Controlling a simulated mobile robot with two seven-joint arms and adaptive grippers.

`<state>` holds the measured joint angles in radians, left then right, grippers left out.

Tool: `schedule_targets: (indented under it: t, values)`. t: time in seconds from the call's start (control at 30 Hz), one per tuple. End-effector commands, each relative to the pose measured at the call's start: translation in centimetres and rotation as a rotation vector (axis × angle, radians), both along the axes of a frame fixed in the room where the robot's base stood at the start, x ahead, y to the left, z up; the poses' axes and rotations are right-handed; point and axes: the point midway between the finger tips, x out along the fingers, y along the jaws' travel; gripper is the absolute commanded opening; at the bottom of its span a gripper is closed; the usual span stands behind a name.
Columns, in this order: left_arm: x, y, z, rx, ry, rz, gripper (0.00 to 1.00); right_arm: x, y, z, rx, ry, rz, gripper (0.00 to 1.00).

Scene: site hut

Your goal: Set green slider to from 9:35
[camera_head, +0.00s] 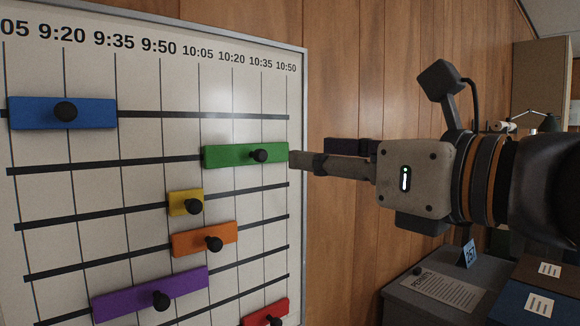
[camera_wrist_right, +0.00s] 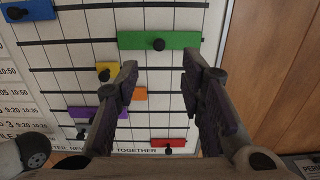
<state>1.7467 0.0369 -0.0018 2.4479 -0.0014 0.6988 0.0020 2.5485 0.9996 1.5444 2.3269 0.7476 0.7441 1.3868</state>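The green slider (camera_head: 225,156) sits on the second rail of the whiteboard (camera_head: 150,75), with its left end near the 10:05 line and its right end near 10:50. Its black knob (camera_head: 261,156) is towards its right end. My right gripper (camera_head: 298,161) points left at the board, its fingertips by the slider's right end in the head view. In the right wrist view my right gripper (camera_wrist_right: 159,82) is open and empty. The green slider (camera_wrist_right: 185,40) and its knob show beyond the fingertips, apart from them.
A blue slider (camera_head: 30,113) is on the rail above. Yellow (camera_head: 178,203), orange (camera_head: 190,243), purple (camera_head: 120,303) and red (camera_head: 279,308) sliders are below. The green rail is clear left of the slider. A desk with a printed sheet (camera_head: 440,288) stands at lower right.

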Motion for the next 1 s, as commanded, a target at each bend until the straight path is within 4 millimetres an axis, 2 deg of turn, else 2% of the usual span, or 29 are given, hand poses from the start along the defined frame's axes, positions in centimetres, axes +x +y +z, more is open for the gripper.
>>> schedule_targets:
  t: [0.03,0.2,0.4,0.53,0.77,0.9,0.93,1.0]
  values:
    - [-0.3,0.0,-0.3,0.001,0.008,0.000,0.40,1.1,0.8,-0.5,-0.001,0.009,0.002,0.36]
    - [-0.4,0.0,-0.4,0.000,0.013,-0.001,0.40,4.7,3.5,-0.4,-0.004,0.007,0.001,0.36]
    - [-0.3,0.0,-0.3,-0.001,0.010,-0.001,0.40,7.6,5.6,-0.2,-0.005,0.003,0.000,0.36]
    - [-0.3,0.0,-0.3,-0.001,0.009,-0.001,0.40,8.3,6.1,-0.2,-0.005,0.001,0.001,0.36]
    - [-0.3,0.0,-0.3,-0.001,0.009,-0.001,0.40,8.4,6.1,-0.2,-0.005,0.001,0.000,0.36]
    - [-0.3,0.0,-0.3,-0.001,0.009,-0.001,0.40,8.4,6.1,-0.3,-0.005,0.002,0.000,0.04]
    - [-0.3,0.0,-0.3,-0.001,0.009,-0.001,0.40,8.3,6.1,-0.3,-0.005,0.002,0.000,0.00]
    - [-0.3,0.0,-0.3,-0.001,0.009,-0.001,0.40,8.4,6.1,-0.3,-0.006,0.002,0.000,0.00]
